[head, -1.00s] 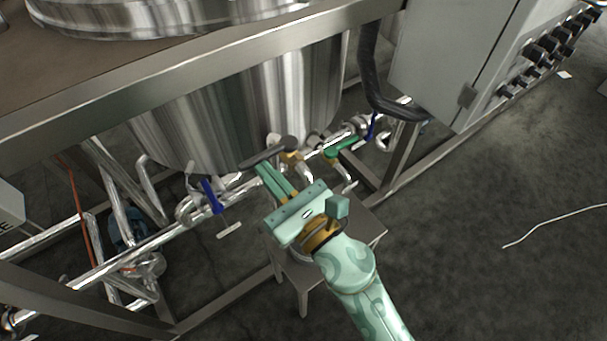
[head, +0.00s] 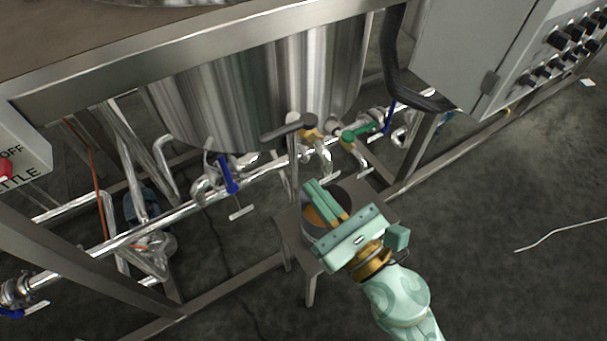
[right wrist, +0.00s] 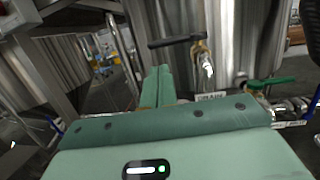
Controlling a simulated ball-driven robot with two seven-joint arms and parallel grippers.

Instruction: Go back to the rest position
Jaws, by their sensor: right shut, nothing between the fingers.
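My right gripper (head: 328,201) comes in from the lower right in the head view. It is shut and empty, with its fingers in front of a round pot (head: 346,198) on a small metal stool (head: 376,198). In the right wrist view its closed fingers (right wrist: 156,86) point toward the tank's valve pipes. A black-handled valve (head: 289,127) shows beyond the fingertips, apart from them, and also in the right wrist view (right wrist: 176,41). My left gripper is not in view.
A steel tank (head: 265,85) hangs in a metal frame (head: 200,58). A green-handled valve (head: 357,133) and a blue-handled valve (head: 228,174) sit on the pipes below. A grey control box (head: 465,50) stands at the upper right.

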